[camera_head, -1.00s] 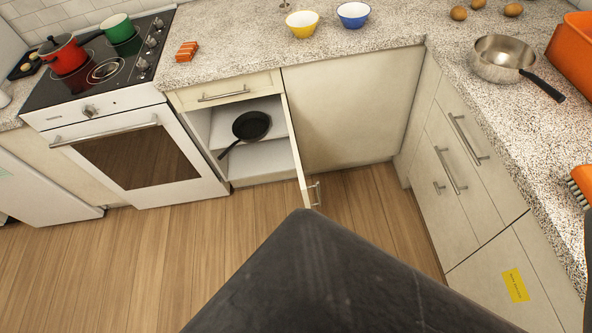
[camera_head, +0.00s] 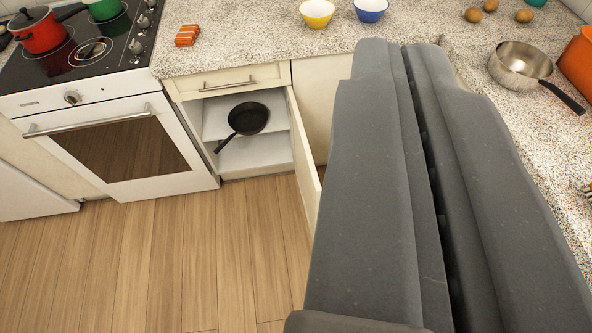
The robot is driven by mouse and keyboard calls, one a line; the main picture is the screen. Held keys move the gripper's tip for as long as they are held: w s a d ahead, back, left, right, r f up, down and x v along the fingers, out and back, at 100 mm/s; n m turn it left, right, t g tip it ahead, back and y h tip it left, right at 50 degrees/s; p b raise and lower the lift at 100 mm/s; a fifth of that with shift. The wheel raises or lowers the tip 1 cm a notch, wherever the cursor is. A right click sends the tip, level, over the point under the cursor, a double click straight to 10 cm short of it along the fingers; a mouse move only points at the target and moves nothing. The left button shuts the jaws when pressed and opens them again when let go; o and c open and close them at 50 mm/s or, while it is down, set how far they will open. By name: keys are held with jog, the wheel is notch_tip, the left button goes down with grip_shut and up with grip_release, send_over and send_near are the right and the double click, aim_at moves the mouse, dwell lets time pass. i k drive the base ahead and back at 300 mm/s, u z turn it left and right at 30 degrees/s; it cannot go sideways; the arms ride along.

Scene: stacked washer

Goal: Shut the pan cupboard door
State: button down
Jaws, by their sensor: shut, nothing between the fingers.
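The pan cupboard (camera_head: 257,157) is below a drawer, just right of the oven, and stands open. Its cream door (camera_head: 304,165) is hinged on the right and swung out toward me, seen nearly edge-on. A black frying pan (camera_head: 248,118) lies on the shelf inside. My gripper (camera_head: 404,45) is shut and empty, its dark fingers filling the right of the view, to the right of the door. It covers the door's handle side in part, so I cannot tell whether it touches the door.
The drawer (camera_head: 229,81) above is closed. The white oven (camera_head: 115,140) stands to the left. The worktop (camera_head: 240,38) holds two bowls, a steel saucepan (camera_head: 520,66) and several potatoes. The wooden floor (camera_head: 160,260) in front of the cupboard is clear.

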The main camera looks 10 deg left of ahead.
aim_at(309, 174)
jog(key=u, duration=0.1)
jog(key=i, duration=1)
jog(key=z, duration=0.1)
